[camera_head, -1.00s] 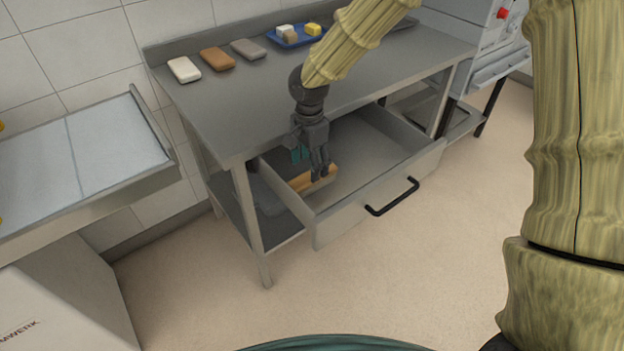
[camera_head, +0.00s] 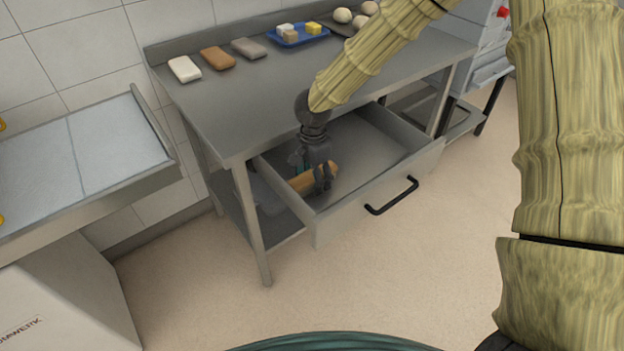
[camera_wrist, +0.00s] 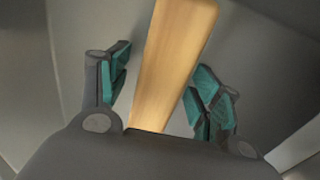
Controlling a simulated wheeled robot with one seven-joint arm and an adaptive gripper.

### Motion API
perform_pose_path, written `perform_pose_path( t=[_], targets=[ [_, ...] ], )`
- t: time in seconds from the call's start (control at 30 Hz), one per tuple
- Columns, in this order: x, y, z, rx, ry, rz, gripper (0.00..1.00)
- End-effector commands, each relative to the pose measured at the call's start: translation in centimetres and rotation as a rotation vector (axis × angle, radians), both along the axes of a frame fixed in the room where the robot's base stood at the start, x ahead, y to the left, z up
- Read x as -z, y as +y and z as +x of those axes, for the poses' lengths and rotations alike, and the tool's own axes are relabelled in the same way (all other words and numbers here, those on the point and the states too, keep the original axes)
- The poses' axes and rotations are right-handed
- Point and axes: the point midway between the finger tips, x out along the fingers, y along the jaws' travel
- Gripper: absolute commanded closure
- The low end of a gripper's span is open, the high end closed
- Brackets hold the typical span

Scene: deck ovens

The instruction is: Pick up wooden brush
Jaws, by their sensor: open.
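The wooden brush (camera_head: 313,181) lies in the left part of the open drawer, partly hidden by my gripper in the head view. In the wrist view its tan wooden body (camera_wrist: 172,62) runs between my two fingers, with a gap on either side. Its bristles cannot be made out. My gripper (camera_head: 322,189) is low inside the drawer, over the brush. In the wrist view my gripper (camera_wrist: 160,95) is open, with its teal finger pads apart from the wood.
The drawer (camera_head: 380,200) is pulled out below a steel table (camera_head: 250,110), its walls close around my gripper. On the tabletop are several blocks, a blue tray (camera_head: 283,42) and pale dough balls (camera_head: 343,15). The right part of the drawer is clear.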

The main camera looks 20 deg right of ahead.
Motion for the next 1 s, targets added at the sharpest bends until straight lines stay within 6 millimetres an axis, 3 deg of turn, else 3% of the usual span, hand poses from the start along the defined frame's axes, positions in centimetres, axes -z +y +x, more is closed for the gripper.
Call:
perform_pose_path(
  t=[0.07,0.37,0.47,0.73,1.0],
  targets=[
    [0.0,0.0,0.0,0.000,0.000,0.000,0.36],
    [0.0,0.0,0.0,-0.001,0.000,0.000,0.89],
    [-0.1,0.0,0.0,0.000,0.000,0.000,0.93],
    [-0.5,0.0,0.1,-0.002,-0.001,-0.001,0.93],
    [-3.7,0.0,0.1,-0.001,-0.003,-0.002,0.93]
  ],
)
